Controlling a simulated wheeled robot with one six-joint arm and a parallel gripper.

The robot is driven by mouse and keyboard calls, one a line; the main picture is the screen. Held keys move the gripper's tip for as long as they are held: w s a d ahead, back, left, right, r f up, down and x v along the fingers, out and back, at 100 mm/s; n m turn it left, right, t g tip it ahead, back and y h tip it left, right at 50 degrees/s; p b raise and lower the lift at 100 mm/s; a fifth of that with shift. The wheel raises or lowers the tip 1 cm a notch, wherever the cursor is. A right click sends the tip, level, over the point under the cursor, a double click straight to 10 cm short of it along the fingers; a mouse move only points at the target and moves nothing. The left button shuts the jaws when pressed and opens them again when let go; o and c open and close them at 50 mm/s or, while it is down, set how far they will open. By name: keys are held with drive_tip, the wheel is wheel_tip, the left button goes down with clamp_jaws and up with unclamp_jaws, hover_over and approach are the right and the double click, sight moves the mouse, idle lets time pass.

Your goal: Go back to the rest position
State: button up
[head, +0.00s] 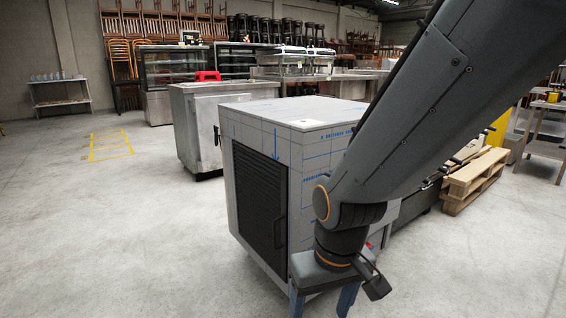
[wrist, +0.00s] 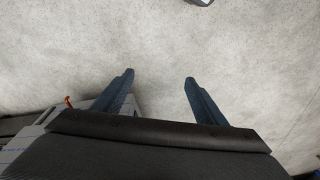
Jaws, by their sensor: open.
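My arm reaches down from the upper right of the head view. My gripper (head: 322,300) hangs at the bottom of that view, in front of the lower right part of a wrapped white cabinet. Its fingertips run past the bottom edge there. In the wrist view my gripper (wrist: 158,75) shows two dark blue fingers spread well apart. Only bare concrete floor shows between them, so it is open and empty.
The white cabinet (head: 262,135) with a dark louvred panel (head: 260,195) stands close behind my gripper. A steel counter (head: 200,125) stands behind it. Wooden pallets (head: 475,178) lie at the right. The floor (head: 100,230) at the left is clear, with yellow markings (head: 110,145).

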drive_tip(key=s+a+r+n+g, duration=0.1)
drive_tip(key=s+a+n, duration=0.2)
drive_tip(key=s+a, duration=0.5)
drive_tip(key=d+r+m+p, duration=0.3)
drive_tip(key=d+r+p, duration=0.7)
drive_tip(key=r+p, duration=0.3)
drive_tip(key=d+r+m+p, duration=0.3)
drive_tip(key=d+r+p, duration=0.7)
drive_tip(key=r+p, duration=0.4)
drive_tip(key=p, duration=0.3)
drive_tip(key=shift+s+d+m+h, duration=0.25)
drive_tip(key=shift+s+m+h, duration=0.05)
drive_tip(key=shift+s+h, duration=0.1)
drive_tip(key=shift+r, duration=0.1)
